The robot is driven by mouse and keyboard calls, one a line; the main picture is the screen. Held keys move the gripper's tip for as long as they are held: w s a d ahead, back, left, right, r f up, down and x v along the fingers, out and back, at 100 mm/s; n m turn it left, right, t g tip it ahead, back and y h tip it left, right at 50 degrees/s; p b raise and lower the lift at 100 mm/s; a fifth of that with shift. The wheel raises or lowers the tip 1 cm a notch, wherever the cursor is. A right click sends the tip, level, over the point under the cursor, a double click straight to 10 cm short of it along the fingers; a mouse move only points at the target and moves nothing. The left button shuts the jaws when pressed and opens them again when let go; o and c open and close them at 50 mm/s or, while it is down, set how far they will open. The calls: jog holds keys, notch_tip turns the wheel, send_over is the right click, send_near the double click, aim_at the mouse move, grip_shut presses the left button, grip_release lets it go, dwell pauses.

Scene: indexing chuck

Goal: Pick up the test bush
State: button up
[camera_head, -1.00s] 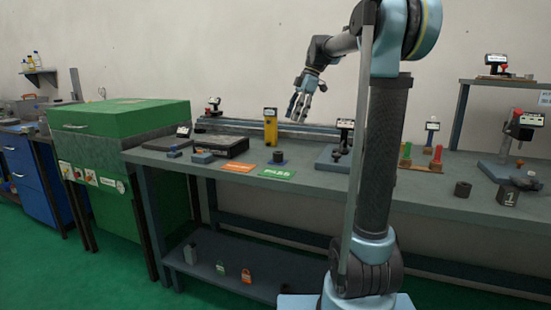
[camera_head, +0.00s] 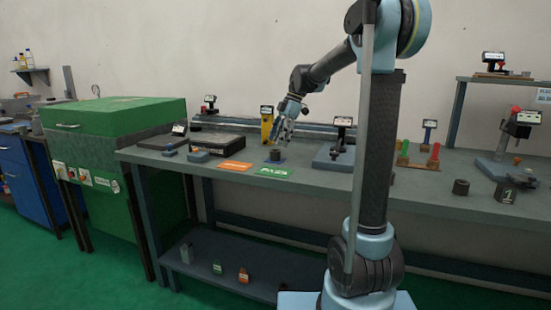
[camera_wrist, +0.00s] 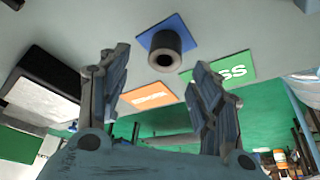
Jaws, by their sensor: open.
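The test bush looks to be the small dark hollow cylinder (camera_head: 275,155) that stands upright on a blue square pad on the bench. In the wrist view the bush (camera_wrist: 164,50) shows its open bore, with the blue pad (camera_wrist: 179,24) under it. My gripper (camera_head: 284,137) is above and close to the bush in the head view. In the wrist view my gripper (camera_wrist: 160,72) has its two fingers spread wide, with the bush seen beyond and between them. The fingers do not touch it. Nothing is held.
An orange mat (camera_head: 235,166) and a green PASS mat (camera_head: 273,172) lie at the bench's front edge near the bush. A yellow upright device (camera_head: 267,122) stands behind it.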

aim_at(275, 155)
jog(key=shift+x, duration=2.8)
jog(key=shift+s+d, duration=0.15)
jog(key=c, duration=1.4)
